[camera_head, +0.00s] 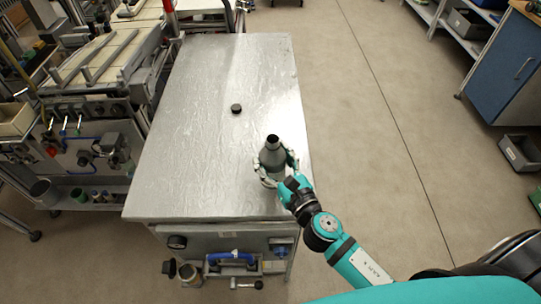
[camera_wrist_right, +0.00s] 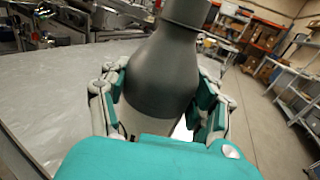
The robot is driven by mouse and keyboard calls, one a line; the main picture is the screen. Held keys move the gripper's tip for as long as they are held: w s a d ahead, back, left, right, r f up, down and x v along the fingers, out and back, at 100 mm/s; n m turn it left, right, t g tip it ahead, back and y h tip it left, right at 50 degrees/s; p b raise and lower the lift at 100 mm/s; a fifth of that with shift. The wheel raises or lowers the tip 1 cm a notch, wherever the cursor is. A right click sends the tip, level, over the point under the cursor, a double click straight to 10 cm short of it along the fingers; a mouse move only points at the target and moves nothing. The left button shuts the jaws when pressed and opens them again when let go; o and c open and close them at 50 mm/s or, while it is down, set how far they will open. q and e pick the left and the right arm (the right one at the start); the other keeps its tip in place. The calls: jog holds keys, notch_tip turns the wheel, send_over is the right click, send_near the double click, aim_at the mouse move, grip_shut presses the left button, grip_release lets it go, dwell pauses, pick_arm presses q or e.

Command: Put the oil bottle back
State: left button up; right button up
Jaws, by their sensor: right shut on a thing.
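The oil bottle (camera_head: 272,156) is grey with a narrow dark neck and stands upright at the front right part of the metal table. My right gripper (camera_head: 275,163) is shut around its body, with a finger on each side. In the right wrist view the bottle (camera_wrist_right: 163,75) fills the middle, between the two fingers of my right gripper (camera_wrist_right: 160,100). Its top is cut off there, and its lower part is hidden by my gripper. I cannot tell whether its base touches the table. My left gripper is not in view.
The metal table (camera_head: 220,75) is mostly bare. A small black round cap (camera_head: 236,108) lies near its middle. A machine (camera_head: 90,120) stands along the left. A blue cabinet (camera_head: 505,65) and grey bins (camera_head: 520,152) are at the right, past open floor.

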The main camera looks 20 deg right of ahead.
jog(key=shift+w, duration=1.05)
jog(key=shift+f+b, duration=1.05)
jog(key=shift+f, duration=0.8)
jog(key=shift+d+f, duration=0.1)
jog(key=o, duration=1.6)
jog(key=shift+o, duration=0.2)
